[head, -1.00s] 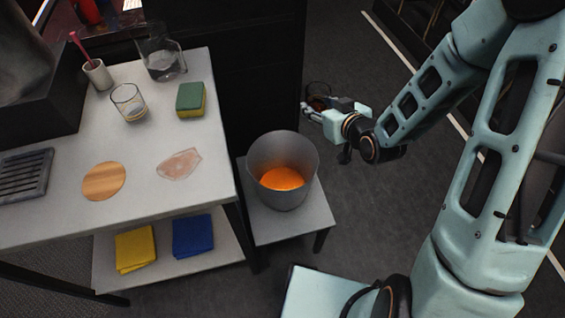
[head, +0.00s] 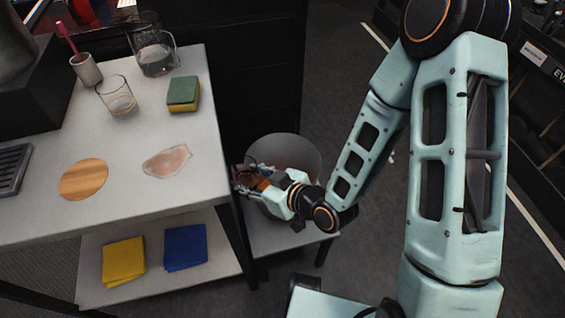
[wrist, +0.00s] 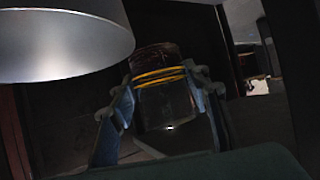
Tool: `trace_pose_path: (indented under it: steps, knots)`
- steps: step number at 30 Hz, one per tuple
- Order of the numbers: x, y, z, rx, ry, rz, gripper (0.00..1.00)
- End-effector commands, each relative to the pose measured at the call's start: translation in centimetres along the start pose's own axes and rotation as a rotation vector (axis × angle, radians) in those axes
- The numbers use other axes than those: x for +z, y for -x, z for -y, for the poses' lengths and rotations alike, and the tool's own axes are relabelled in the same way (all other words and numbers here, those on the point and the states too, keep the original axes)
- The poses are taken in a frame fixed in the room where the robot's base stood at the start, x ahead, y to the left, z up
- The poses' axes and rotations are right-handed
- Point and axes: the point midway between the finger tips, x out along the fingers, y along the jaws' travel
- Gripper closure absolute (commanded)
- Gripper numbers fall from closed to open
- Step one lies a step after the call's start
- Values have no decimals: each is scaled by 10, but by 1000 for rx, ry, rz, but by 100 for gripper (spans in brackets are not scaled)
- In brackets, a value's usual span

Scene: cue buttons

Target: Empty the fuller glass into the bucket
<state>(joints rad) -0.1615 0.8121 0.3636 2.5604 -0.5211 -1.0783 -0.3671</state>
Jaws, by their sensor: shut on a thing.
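My gripper (head: 252,182) is shut on a glass, at the left side of the grey bucket (head: 298,146). In the wrist view the glass (wrist: 168,108) sits between the two fingers (wrist: 165,100); it is dark and reddish at one end, with yellow bands around it. Its exact tilt and how much it holds are hard to tell. The bucket (wrist: 60,40) fills the upper left of the wrist view. My gripper and wrist hide part of the bucket and its inside in the head view. Another glass (head: 117,98), with a little liquid at its bottom, stands on the table.
The bucket is on a low stand (head: 285,237) right of the table (head: 120,200). On the table are a jug (head: 155,55), sponge (head: 183,94), cup (head: 87,70), wooden disc (head: 83,180) and pinkish patch (head: 167,161). Yellow (head: 124,261) and blue (head: 186,247) cloths lie on the shelf below.

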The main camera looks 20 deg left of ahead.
Motion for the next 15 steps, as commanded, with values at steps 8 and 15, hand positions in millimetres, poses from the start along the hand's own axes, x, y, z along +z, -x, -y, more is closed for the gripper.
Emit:
trace_pose_path:
  steps: [8,15]
  knots:
    - [-1,0,-3,-7,-7,-4,87]
    - [0,1,-9,-40,-69,-10,87]
